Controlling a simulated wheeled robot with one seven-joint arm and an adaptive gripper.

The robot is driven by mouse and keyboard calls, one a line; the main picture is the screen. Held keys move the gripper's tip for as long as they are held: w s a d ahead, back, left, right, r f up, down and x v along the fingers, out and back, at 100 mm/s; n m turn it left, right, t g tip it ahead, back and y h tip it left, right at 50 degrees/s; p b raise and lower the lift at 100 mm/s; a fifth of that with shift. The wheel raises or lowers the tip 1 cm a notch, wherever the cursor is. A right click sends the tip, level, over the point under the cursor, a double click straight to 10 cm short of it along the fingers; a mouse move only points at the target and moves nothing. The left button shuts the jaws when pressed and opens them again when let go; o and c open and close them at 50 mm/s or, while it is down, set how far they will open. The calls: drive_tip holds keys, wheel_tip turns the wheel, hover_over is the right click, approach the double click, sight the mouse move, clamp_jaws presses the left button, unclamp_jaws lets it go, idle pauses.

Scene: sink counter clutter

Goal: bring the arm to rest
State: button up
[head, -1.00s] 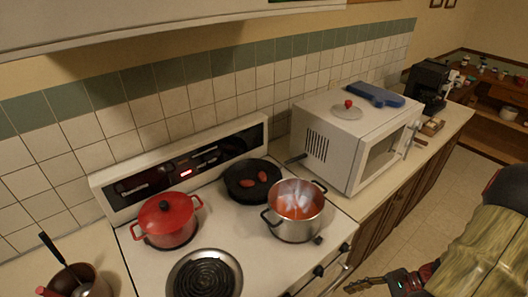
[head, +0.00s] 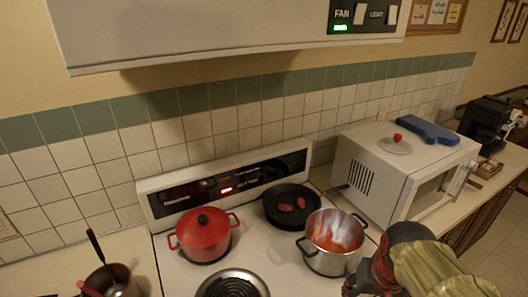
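My arm reaches in from the lower right in the head view, in front of the stove's right side and the counter. My gripper (head: 368,279) is dark with red parts and sits near the bottom edge, just below and right of the steel pot (head: 325,260). Its fingers are small and partly cut off or hidden, so I cannot tell whether it is open or shut. I see nothing clearly held in it.
The stove holds a lidded red pot (head: 203,235), a black pan (head: 291,206) with reddish food, and the steel pot of red sauce. A white microwave (head: 377,176) stands right, with a glass lid (head: 394,146) and blue item (head: 428,133) on top. A utensil pot (head: 110,281) is lower left.

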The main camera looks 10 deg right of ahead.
drive_tip(key=a+r+n+t, duration=0.3)
drive_tip(key=a+r+n, duration=0.1)
drive_tip(key=a+r, duration=0.4)
drive_tip(key=a, duration=0.2)
drive_tip(key=shift+w+a+n+y, duration=0.3)
drive_tip(key=shift+a+n+y, duration=0.1)
